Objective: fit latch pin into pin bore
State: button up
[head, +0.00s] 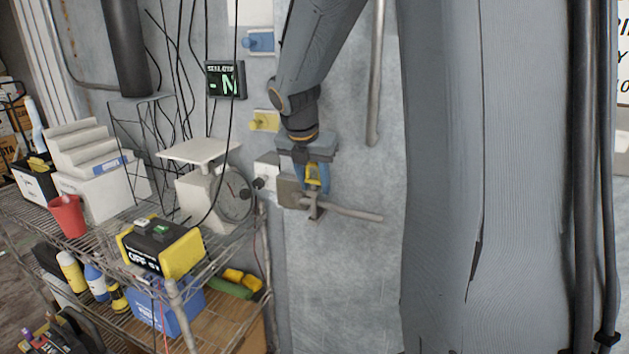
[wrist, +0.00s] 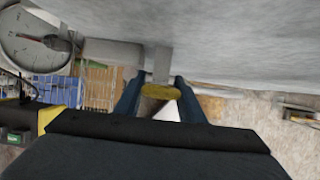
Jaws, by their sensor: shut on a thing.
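My gripper (head: 316,184) has blue fingers and hangs in front of the grey freezer door. It is shut on the latch pin, whose yellow part (head: 312,176) shows between the fingers. In the wrist view the yellow end of the pin (wrist: 160,93) lies between the two fingertips. The grey latch block (head: 289,192) is just left of the fingers, and a grey handle bar (head: 350,213) runs right below them. I cannot make out the pin bore, nor whether the pin is touching the latch or is inside it.
A wire shelf stands left of the door, with a dial scale (head: 202,190), a yellow and black box (head: 161,247) and a red cup (head: 67,215). A yellow fitting (head: 265,121) and a blue one (head: 259,41) are on the wall. The door below the handle is clear.

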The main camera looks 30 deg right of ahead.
aim_at(312, 180)
jog(key=shift+f+b, duration=0.3)
jog(key=shift+f, duration=0.45)
jog(key=o, duration=1.2)
jog(key=shift+o, duration=0.2)
jog(key=shift+r, duration=0.1)
jog(key=b+v, duration=0.1)
jog(key=v, duration=0.6)
jog(key=shift+s+a+r+b, duration=0.1)
jog(key=shift+a+r+b, duration=0.05)
jog(key=shift+r+b, duration=0.15)
jog(key=shift+f, duration=0.1)
jog(key=s+a+f+m+y+b, duration=0.1)
jog(key=s+a+f+m, duration=0.3)
jog(key=f+m, duration=0.4)
jog(key=s+a+f+m+g+y+b, duration=0.1)
jog(key=s+a+f+m, duration=0.3)
jog(key=f+m, duration=0.4)
jog(key=s+a+f+m+y+b, duration=0.1)
jog(key=s+a+f+m+b, duration=0.2)
jog(key=f+m, duration=0.6)
jog(key=s+a, duration=0.2)
jog(key=shift+s+m+y+b, duration=0.3)
jog(key=shift+b, duration=0.05)
